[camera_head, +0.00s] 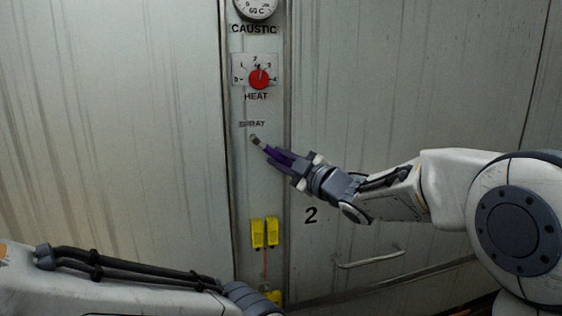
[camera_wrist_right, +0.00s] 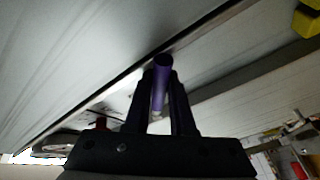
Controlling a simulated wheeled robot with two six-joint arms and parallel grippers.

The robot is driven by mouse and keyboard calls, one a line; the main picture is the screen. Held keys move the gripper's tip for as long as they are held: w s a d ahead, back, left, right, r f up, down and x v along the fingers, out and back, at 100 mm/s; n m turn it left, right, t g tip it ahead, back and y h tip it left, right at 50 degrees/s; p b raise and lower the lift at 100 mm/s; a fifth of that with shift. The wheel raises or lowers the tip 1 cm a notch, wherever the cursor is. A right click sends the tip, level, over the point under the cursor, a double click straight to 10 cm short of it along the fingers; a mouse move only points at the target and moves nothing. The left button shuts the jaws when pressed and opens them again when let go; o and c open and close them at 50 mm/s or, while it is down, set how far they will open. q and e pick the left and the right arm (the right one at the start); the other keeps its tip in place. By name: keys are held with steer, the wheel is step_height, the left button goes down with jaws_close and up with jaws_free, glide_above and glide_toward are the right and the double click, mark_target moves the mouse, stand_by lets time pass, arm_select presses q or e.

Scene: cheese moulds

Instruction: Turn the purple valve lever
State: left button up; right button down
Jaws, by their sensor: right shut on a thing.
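The purple valve lever (camera_head: 269,150) sits under the SPRAY label on the narrow panel in the head view. It slants down to the right from its pivot. My right gripper (camera_head: 280,160) comes from the right and is shut on the lever. In the right wrist view the purple lever (camera_wrist_right: 161,72) stands between the two dark fingers of the right gripper (camera_wrist_right: 160,100); its end shows past the fingertips. My left arm shows at the lower left of the head view, but its gripper is out of the picture.
Above the lever are a red HEAT knob (camera_head: 259,78) and a round CAUSTIC gauge (camera_head: 256,8). Yellow tags (camera_head: 264,232) hang lower on the panel. A metal handle (camera_head: 370,259) is on the right door, below the number 2. The wall left of the panel is bare.

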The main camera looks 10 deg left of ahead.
steer(key=shift+f, duration=0.1)
steer(key=c, duration=0.8)
jaws_free()
steer(key=shift+o, duration=0.2)
steer(key=r+b+v, duration=0.1)
steer(key=b+v, duration=0.1)
steer(key=v, duration=0.8)
steer(key=shift+s+d+f, duration=0.2)
steer(key=shift+f, duration=0.35)
steer(key=s+d+f+m+g+h+p, duration=0.1)
steer(key=s+f+m+g+h+p, duration=0.15)
steer(key=s+f+m+h, duration=0.45)
steer(key=s+d+f+m+g+h+p, duration=0.1)
steer(key=s+f+m+g+h+p, duration=0.15)
steer(key=s+f, duration=0.45)
steer(key=s+d+f+m+g+h, duration=0.1)
steer(key=s+f+g, duration=0.3)
steer(key=s, duration=0.5)
steer(key=s+d+f+m+g+h, duration=0.1)
steer(key=s+f+g, duration=0.3)
steer(key=s, duration=0.5)
steer(key=shift+d+h+p, duration=0.35)
steer(key=shift+d+h, duration=0.2)
steer(key=shift+d, duration=0.2)
